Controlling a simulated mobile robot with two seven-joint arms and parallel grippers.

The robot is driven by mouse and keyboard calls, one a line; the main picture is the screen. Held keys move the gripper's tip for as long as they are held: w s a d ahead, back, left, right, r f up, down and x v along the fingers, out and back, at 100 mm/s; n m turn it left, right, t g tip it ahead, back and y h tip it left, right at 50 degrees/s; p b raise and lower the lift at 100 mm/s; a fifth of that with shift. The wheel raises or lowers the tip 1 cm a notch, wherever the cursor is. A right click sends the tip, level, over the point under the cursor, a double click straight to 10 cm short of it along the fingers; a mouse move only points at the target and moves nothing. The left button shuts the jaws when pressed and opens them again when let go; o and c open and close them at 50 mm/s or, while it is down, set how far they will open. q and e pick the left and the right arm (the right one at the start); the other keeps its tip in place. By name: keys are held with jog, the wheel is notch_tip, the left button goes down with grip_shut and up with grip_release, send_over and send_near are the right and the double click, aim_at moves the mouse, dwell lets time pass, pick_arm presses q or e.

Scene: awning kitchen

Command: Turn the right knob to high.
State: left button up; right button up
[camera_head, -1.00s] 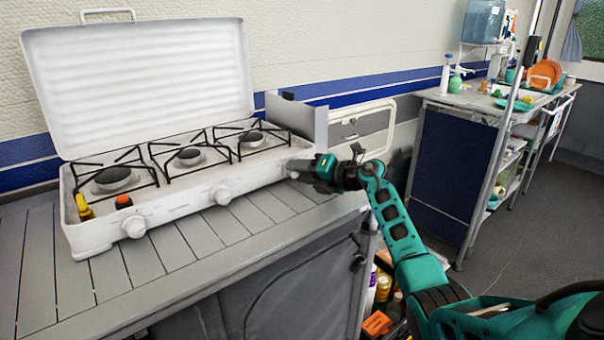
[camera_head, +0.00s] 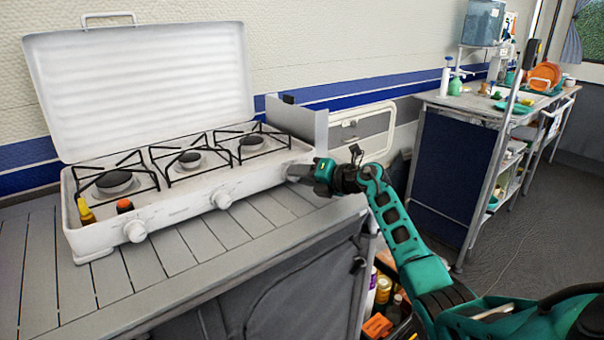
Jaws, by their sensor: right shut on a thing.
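The white camping stove (camera_head: 178,207) stands on a grey slatted counter with its lid raised. Its left knob (camera_head: 134,231) and middle knob (camera_head: 222,199) show on the front panel. My right gripper (camera_head: 296,174) is at the right end of that panel, shut on the right knob. The fingers hide the right knob, so I cannot tell its setting. I see no flame on the burners. My left gripper is not in view.
Small yellow (camera_head: 86,211) and orange-topped (camera_head: 124,205) items sit at the stove's left front. The counter (camera_head: 178,251) in front of the stove is clear. A sink table (camera_head: 470,100) with dishes stands at the back right.

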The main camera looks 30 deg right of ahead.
jog(key=n+p, duration=0.1)
jog(key=p, duration=0.1)
jog(key=r+n+h+p, duration=0.1)
jog(key=p, duration=0.1)
jog(key=shift+a+n+h, duration=0.1)
jog(key=shift+n+h, duration=0.2)
jog(key=shift+n, duration=0.1)
jog(key=shift+n+g+p, duration=0.3)
jog(key=shift+p, duration=0.55)
jog(key=shift+a+n+h+p, duration=0.15)
jog(key=shift+n+h+p, duration=0.45)
jog(key=shift+p, duration=0.5)
jog(key=n+h+p, duration=0.1)
jog(key=p, duration=0.2)
jog(key=shift+a+f, duration=0.1)
jog(key=shift+f, duration=0.05)
jog(key=shift+f+n+p, duration=0.1)
jog(key=shift+n+p, duration=0.3)
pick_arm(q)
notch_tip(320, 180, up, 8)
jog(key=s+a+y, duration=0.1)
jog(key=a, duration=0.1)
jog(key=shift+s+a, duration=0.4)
pick_arm(e)
jog(key=o, duration=0.7)
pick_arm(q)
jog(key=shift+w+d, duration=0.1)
pick_arm(e)
jog(key=shift+o, duration=0.3)
